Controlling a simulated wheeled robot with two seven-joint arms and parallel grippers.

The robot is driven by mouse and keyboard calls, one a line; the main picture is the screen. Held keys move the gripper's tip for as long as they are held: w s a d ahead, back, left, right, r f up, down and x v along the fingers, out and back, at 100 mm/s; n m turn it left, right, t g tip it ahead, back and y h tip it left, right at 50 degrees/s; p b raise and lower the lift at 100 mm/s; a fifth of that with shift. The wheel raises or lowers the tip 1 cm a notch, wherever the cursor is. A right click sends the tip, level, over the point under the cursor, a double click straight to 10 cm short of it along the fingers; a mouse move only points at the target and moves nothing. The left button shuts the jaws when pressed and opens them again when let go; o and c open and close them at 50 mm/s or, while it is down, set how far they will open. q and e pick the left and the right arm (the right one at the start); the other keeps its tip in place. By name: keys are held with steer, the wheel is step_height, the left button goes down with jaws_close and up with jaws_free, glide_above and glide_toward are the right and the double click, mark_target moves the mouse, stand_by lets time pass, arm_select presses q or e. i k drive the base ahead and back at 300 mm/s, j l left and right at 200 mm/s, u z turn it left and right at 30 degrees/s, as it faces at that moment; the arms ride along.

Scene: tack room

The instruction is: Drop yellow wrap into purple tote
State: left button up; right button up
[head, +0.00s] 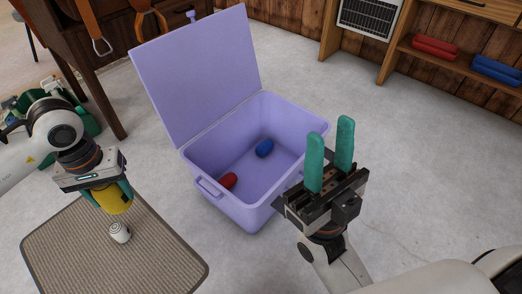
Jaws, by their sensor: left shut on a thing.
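The purple tote (214,192) stands on the grey floor in the middle of the head view, its lid (196,76) swung up and open at the back. A red roll (229,181) and a blue roll (264,148) lie on its bottom. My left gripper (121,203) is shut on the yellow wrap (110,200), to the left of the tote and above the mat. Part of the wrap is hidden by the gripper. My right gripper (330,158) is open and empty, fingers pointing up, in front of the tote's right side.
A ribbed mat (150,255) lies on the floor at lower left. A small white roll (120,232) shows just below the yellow wrap. Wooden shelving at upper right holds red rolls (435,47) and blue rolls (497,70). The floor right of the tote is clear.

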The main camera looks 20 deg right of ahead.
mark_target(256, 181)
steer(key=l, duration=0.85)
steer(key=k+l+u, duration=0.1)
steer(key=l, duration=0.75)
steer(key=i+l, duration=0.35)
steer(key=l, duration=0.15)
steer(key=i+l+u, duration=0.1)
steer(key=i+l, duration=0.3)
steer(key=i, duration=0.35)
